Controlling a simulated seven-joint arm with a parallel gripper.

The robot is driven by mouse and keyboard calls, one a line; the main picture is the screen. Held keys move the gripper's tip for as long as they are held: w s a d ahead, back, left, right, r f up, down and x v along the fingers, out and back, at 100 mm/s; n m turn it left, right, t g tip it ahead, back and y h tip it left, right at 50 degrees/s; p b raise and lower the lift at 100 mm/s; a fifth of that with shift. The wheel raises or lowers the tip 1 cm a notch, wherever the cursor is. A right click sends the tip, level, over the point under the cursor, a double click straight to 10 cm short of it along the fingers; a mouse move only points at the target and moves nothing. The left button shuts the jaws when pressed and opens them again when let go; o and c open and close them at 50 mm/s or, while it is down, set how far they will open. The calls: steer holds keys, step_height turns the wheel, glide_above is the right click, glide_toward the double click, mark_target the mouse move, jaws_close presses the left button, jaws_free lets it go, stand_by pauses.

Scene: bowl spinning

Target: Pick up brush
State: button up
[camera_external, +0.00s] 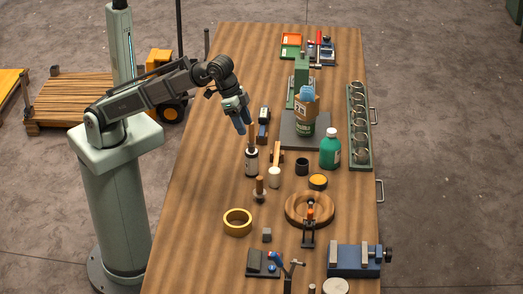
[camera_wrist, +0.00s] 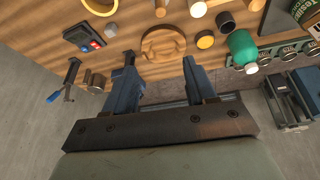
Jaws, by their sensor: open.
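No item is plainly a brush. In the external view, candidates are a wooden handle (camera_external: 252,134) rising from a dark, white-labelled container (camera_external: 251,163), a wooden stick (camera_external: 276,154) above a white jar (camera_external: 274,178), and a short wooden-handled piece (camera_external: 259,187) with a pale base. All stand upright on the table. My gripper (camera_external: 244,126) is open and empty, above and slightly left of the dark container. In the wrist view, my gripper (camera_wrist: 158,60) shows two blue fingers spread apart with nothing between them. The short wooden-handled piece (camera_wrist: 160,8) appears partly cut off at the top edge.
A wooden ring-shaped bowl (camera_external: 292,207), yellow tape roll (camera_external: 238,222), black cup (camera_external: 302,166) and green bottle (camera_external: 330,150) stand nearby. A blue vise (camera_external: 352,260) is at the front right. A tall green machine (camera_external: 302,75) stands farther back. The table's left strip (camera_external: 200,180) is clear.

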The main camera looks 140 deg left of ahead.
glide_toward(263, 192)
steer(key=shift+x, duration=3.35)
jaws_close()
